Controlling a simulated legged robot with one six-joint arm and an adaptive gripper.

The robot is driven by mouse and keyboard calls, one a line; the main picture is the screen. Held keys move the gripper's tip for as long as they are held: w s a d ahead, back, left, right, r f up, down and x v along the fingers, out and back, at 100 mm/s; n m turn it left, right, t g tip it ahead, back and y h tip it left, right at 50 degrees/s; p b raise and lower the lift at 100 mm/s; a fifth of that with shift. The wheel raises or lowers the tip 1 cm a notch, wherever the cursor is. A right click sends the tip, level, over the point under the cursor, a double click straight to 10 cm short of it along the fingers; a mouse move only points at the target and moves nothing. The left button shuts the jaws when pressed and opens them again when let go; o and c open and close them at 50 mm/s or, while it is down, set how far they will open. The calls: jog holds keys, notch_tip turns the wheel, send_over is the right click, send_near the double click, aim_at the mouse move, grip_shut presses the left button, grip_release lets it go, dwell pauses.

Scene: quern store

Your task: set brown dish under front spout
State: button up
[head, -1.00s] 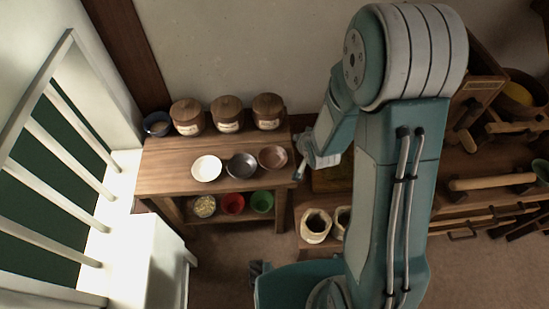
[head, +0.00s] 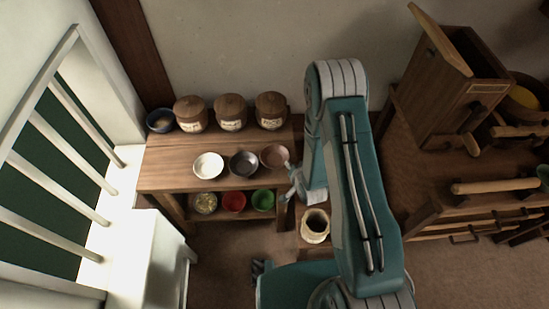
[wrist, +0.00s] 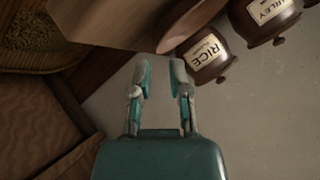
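The brown dish (head: 274,157) is the right one of three dishes in a row near the right end of the wooden table. In the wrist view its curved side (wrist: 190,24) shows at the top, just beyond the fingertips. My gripper (wrist: 159,70) is open, with two teal and grey fingers apart and nothing between them. In the head view my gripper (head: 290,178) is at the table's right edge, close to the dish; I cannot tell whether it touches. I cannot make out a front spout in either view.
A white dish (head: 208,165) and a dark grey dish (head: 243,164) stand left of the brown one. Lidded jars (head: 231,112) line the table's back. Coloured bowls (head: 262,200) sit on the lower shelf. A wooden box (head: 458,88) with a raised lid stands right.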

aim_at(275, 158)
jog(key=x, duration=0.5)
jog(key=shift+w+d+f, duration=0.15)
jog(key=shift+w, duration=0.2)
grip_shut()
